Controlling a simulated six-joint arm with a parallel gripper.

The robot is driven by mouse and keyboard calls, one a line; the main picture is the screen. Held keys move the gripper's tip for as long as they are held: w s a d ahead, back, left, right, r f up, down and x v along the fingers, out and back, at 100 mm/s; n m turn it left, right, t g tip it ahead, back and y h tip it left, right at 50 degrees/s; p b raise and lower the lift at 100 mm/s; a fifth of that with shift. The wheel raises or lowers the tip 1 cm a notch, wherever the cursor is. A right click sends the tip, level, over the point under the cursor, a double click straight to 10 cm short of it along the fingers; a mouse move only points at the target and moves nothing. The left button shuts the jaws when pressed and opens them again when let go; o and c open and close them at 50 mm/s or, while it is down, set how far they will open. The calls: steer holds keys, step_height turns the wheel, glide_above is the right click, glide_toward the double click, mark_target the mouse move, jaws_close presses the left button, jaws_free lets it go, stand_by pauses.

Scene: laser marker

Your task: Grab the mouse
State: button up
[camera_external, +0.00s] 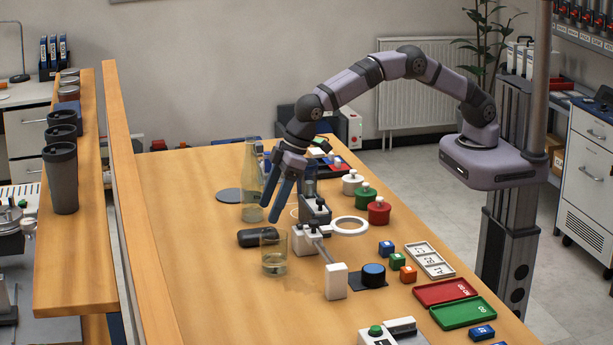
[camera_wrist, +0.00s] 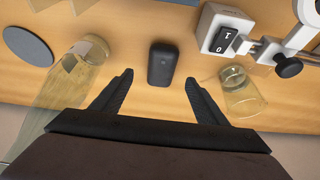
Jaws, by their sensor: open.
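The mouse is a small dark rounded block lying on the wooden table, seen in the external view (camera_external: 257,237) and in the wrist view (camera_wrist: 162,62). My gripper (camera_external: 284,208) is open and empty, pointing down above the table near the mouse. In the wrist view the gripper (camera_wrist: 159,79) has its fingers spread to either side of the mouse's line, with the mouse centred just beyond the fingertips. The mouse is fully visible there, and no finger visibly touches it. The height of the fingertips over the table is hard to tell.
A glass beaker (camera_external: 274,262) stands close to the mouse; in the wrist view it (camera_wrist: 242,92) is right of the fingers. A glass flask (camera_external: 250,187) stands behind, left of the fingers in the wrist view (camera_wrist: 85,58). A white switch device (camera_wrist: 222,30) is near right. Table left of the mouse is clear.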

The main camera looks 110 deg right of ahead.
mark_target(260, 230)
steer(key=shift+p+x, duration=1.65)
steer(key=shift+x, duration=1.45)
steer(key=shift+a, duration=0.15)
steer(key=c, duration=1.2)
